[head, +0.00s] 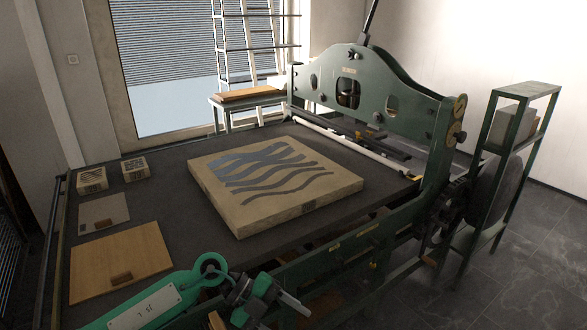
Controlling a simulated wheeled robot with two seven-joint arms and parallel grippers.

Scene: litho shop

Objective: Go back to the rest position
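A teal arm with a pale plate comes in from the lower left, and I take it as my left arm. The dark, grey-tipped gripper at its end, my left gripper (283,299), is at the bottom centre, over the near edge of the press. Its fingers are small and overlap, so I cannot tell whether it is open or shut, and I see nothing clearly held in it. My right gripper is not in view. A thick tan stone slab (246,206) with dark wavy bands lies flat on the press bed (160,181), beyond the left gripper.
The green press frame (405,98) stands right of the bed. A wooden board (120,252), a grey plate (103,213) and two small blocks (92,179) lie on the left. A green shelf rack (511,121) stands at the right. Bare floor shows at lower right.

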